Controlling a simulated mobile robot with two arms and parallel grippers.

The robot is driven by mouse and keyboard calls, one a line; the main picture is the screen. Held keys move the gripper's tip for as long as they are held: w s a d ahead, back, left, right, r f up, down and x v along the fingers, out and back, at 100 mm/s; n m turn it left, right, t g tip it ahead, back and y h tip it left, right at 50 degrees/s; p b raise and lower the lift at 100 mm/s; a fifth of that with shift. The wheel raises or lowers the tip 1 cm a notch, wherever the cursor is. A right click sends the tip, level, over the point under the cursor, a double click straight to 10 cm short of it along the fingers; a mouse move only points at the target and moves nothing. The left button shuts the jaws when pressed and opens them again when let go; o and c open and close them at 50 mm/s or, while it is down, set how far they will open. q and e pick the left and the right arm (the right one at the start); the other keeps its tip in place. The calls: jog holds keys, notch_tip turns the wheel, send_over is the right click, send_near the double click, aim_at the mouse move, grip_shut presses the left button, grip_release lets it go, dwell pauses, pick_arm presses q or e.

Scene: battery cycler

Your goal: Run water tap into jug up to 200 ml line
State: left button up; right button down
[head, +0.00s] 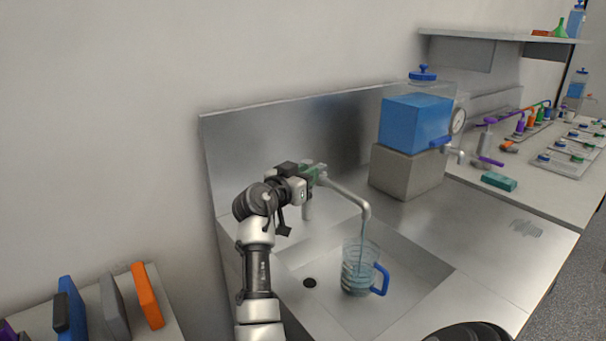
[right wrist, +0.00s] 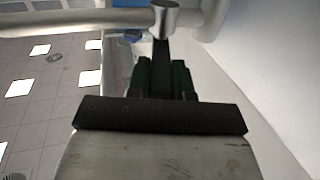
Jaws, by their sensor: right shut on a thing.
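The clear jug (head: 350,280) with a blue handle (head: 381,280) stands upright in the sink, under the end of the tap spout (head: 352,195). A thin pale-blue stream (head: 362,240) runs from the spout into the jug. The level inside and the 200 ml line are too small to read. My right gripper (head: 311,173) is shut on the tap's lever at the top of the tap. The right wrist view shows the dark lever (right wrist: 161,55) between the green-black fingers, with the metal tap head (right wrist: 165,18) beyond. My left gripper is not in view.
The steel sink (head: 325,318) has a drain hole (head: 310,282) left of the jug. A blue-filled tank (head: 412,122) with a gauge stands on a grey block (head: 405,172) behind right. Coloured folders (head: 147,297) stand at lower left. The wall is close behind the tap.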

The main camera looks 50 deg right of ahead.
jog(key=c, duration=1.1)
grip_release()
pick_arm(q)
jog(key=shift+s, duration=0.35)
pick_arm(e)
jog(key=shift+o, duration=0.5)
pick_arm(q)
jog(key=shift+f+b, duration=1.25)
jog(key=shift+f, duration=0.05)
pick_arm(e)
jog(key=a, duration=1)
jog(key=shift+s+a, duration=0.15)
jog(key=shift+a, duration=0.25)
